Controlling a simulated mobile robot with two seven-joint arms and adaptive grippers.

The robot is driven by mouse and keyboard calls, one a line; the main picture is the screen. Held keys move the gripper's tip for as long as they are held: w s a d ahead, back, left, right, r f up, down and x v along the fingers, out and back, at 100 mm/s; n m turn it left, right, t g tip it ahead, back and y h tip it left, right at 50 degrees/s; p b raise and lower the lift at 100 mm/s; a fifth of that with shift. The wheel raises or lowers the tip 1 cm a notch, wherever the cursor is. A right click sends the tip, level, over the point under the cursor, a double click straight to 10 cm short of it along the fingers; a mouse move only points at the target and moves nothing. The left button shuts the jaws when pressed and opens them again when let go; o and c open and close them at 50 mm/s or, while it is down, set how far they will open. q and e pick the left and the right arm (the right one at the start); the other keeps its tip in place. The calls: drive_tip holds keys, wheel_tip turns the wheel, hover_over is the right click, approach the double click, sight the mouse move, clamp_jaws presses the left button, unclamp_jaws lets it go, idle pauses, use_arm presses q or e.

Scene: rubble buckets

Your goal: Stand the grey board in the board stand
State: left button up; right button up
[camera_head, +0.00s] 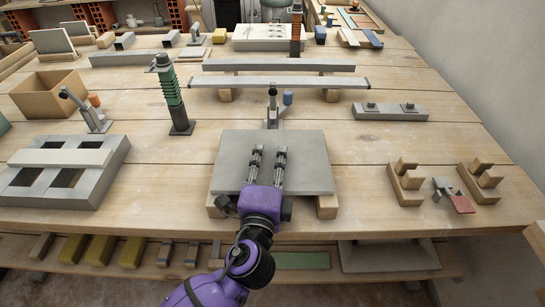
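The grey board (309,165) lies flat in the middle of the near table edge, on wooden blocks (327,207). My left gripper (268,152), with a purple body, reaches over it from the near side. Its two fingers are apart, with bare board showing between them. I cannot tell whether the fingertips touch the board. To the right are two notched wooden blocks, one left (405,186) and one right (480,183), which look like the board stand. Their notches are empty. My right gripper is not in view.
A small red-and-grey clamp (455,198) lies between the notched blocks. A toggle clamp (272,108) stands behind the board, and a green post (172,95) stands to its left. A grey frame (103,180) with openings is at left. Long bars (280,83) lie behind.

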sight(270, 161)
use_arm(q)
drive_tip(key=shift+c, duration=0.4)
clamp_jaws()
drive_tip(key=shift+r, duration=0.15)
drive_tip(key=shift+r, duration=0.45)
wheel_tip(270, 161, up, 2)
drive_tip(key=shift+r+p, duration=0.25)
drive_tip(key=shift+p, duration=0.2)
drive_tip(key=s+r, duration=0.2)
drive_tip(key=s+d+r+p, duration=0.1)
drive_tip(key=s+r, duration=0.1)
drive_tip(key=r, duration=0.1)
drive_tip(key=shift+d, duration=0.15)
drive_tip(key=s+d+r, duration=0.2)
drive_tip(key=s+r, duration=0.2)
drive_tip(key=s, duration=0.5)
drive_tip(key=shift+s+d+r+p, duration=0.2)
drive_tip(key=shift+d+r+p, duration=0.05)
drive_tip(key=shift+d+p, duration=0.1)
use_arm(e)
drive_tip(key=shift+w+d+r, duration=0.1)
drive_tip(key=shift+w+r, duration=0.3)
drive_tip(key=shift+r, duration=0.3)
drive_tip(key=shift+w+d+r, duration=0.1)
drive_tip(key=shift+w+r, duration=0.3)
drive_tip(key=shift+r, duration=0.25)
